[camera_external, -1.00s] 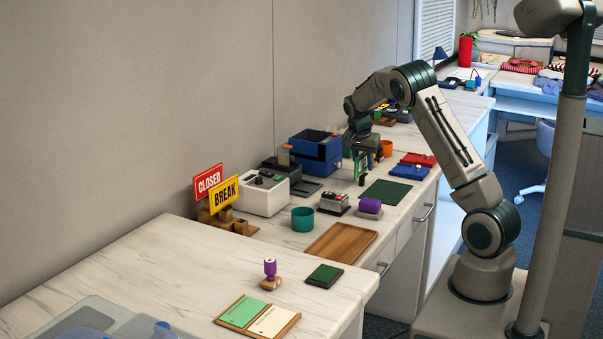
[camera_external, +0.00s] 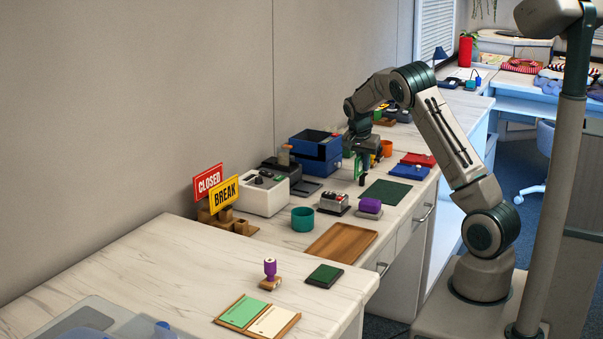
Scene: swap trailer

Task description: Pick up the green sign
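My gripper (camera_external: 364,165) points down over the back counter, right of the blue box. A thin, upright green piece (camera_external: 360,172) shows right at my fingers, seen nearly edge-on; it looks like the green sign. The fingers and arm partly hide it, and I cannot tell whether they grip it or stand around it. A red CLOSED sign (camera_external: 208,181) and a yellow BREAK sign (camera_external: 224,194) stand in a wooden holder (camera_external: 243,228) at the left, far from my gripper.
The blue box (camera_external: 316,152) stands close left of my gripper. A dark green mat (camera_external: 385,192), a purple block (camera_external: 370,206), a blue pad (camera_external: 408,172) and an orange cup (camera_external: 387,148) are nearby. A wooden tray (camera_external: 341,243) lies empty at the counter's front.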

